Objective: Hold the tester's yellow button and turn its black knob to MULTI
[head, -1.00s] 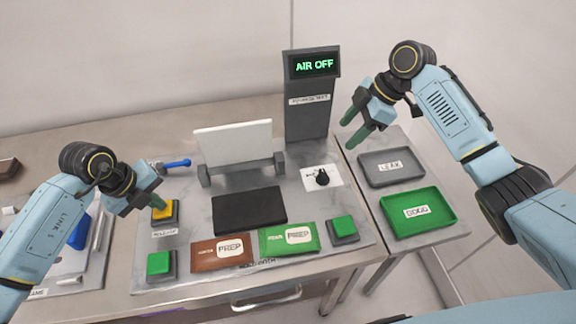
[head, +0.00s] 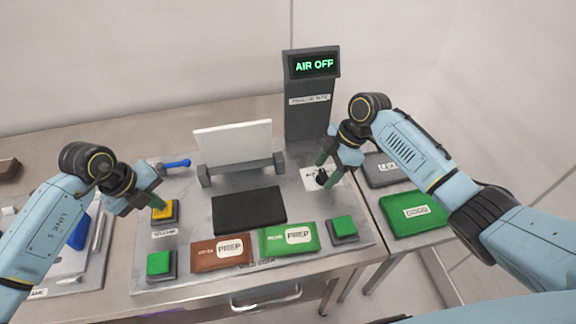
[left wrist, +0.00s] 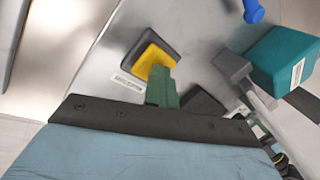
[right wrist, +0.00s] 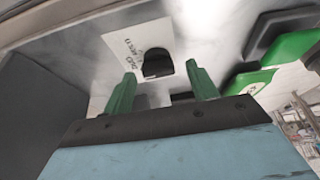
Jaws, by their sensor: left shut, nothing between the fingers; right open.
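The yellow button (head: 163,210) sits in a dark square base at the left of the tester's grey plate; it also shows in the left wrist view (left wrist: 152,60). My left gripper (head: 160,199) is shut and empty, its green fingertips just over the button; I cannot tell whether they touch it. The black knob (head: 321,177) stands on a white label plate (head: 309,173) at the tester's right; the knob shows clearly in the right wrist view (right wrist: 157,64). My right gripper (right wrist: 160,90) is open and empty, with the knob ahead of and between its fingers, apart from them.
The display post (head: 308,100) reads AIR OFF. Green buttons stand at the front left (head: 159,264) and front right (head: 344,228). A brown card (head: 205,253) and a green card (head: 272,240) lie between them. A green tray (head: 445,222) and a grey tray (head: 383,173) are at the right.

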